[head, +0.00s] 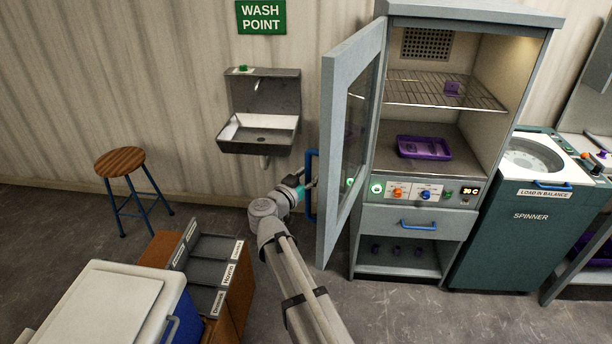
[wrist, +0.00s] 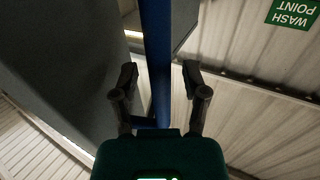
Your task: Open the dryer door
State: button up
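The dryer (head: 371,200) is a grey cabinet right of centre in the head view. Its glazed door (head: 345,90) stands wide open, swung out to the left, and the inside shows. The door's blue bar handle (head: 309,160) is on its outer face. My gripper (head: 306,183) is at the handle's middle. In the wrist view the blue handle (wrist: 156,40) runs between the two dark fingers of my gripper (wrist: 159,82). The fingers are apart, with a gap visible on each side of the bar.
A wire shelf (head: 425,90) and a purple tray (head: 424,148) are inside the dryer. A wash basin (head: 258,134) and a stool (head: 120,162) stand to the left. A spinner (head: 515,235) stands right of the dryer. Bare floor lies in front of the dryer.

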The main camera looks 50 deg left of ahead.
jog(key=shift+s, duration=0.1)
jog(key=shift+s+d, duration=0.1)
jog(key=v, duration=1.1)
jog(key=shift+s, duration=0.3)
jog(key=shift+d, duration=0.1)
dwell(0.5)
